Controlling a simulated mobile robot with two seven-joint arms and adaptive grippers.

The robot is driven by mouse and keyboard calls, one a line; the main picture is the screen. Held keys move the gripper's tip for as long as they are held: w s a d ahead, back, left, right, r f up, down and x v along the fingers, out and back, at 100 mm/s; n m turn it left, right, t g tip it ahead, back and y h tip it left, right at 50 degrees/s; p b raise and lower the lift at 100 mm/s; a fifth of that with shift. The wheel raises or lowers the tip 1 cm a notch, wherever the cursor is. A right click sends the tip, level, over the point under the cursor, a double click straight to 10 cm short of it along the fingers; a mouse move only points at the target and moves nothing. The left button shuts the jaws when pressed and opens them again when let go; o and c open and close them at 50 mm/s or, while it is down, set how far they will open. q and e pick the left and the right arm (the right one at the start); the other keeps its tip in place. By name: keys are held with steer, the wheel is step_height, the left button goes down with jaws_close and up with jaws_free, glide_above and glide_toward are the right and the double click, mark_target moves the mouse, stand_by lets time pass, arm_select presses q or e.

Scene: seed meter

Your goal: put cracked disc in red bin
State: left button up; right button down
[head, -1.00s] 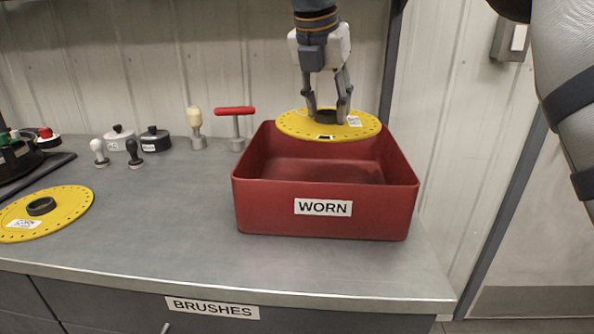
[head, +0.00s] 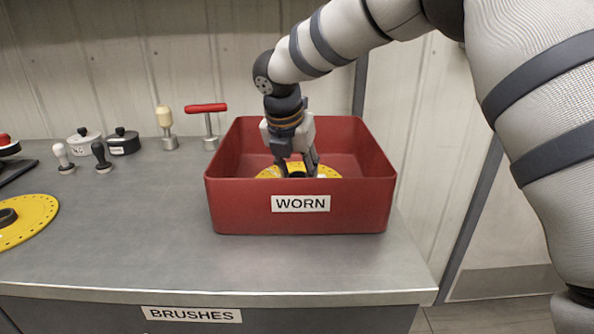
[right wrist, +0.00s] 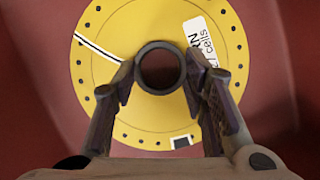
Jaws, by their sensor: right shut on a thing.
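The red bin (head: 240,205), labelled WORN, stands on the workbench in the head view. A yellow disc (head: 326,172) is down inside it, its lower part hidden by the front wall. In the right wrist view the disc (right wrist: 110,110) has a ring of small holes, a white label and a white line with a dark edge, looking like a crack, running from rim to hub. My right gripper (head: 297,172) is shut on the disc's dark hub (right wrist: 160,68), with one finger on each side. Whether the disc touches the bin floor I cannot tell. My left gripper is not in view.
Another yellow disc (head: 35,215) lies on the bench (head: 120,240) at the left edge. A red T-handle tool (head: 207,108), a cream-knobbed tool (head: 165,118), small knobbed tools and lidded weights stand along the back. The bench front between disc and bin is clear.

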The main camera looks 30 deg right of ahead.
steer(key=c, duration=1)
jaws_free()
steer(key=shift+f, duration=0.1)
steer(key=shift+o, duration=0.2)
steer(key=v, duration=1.2)
steer(key=shift+p, duration=0.35)
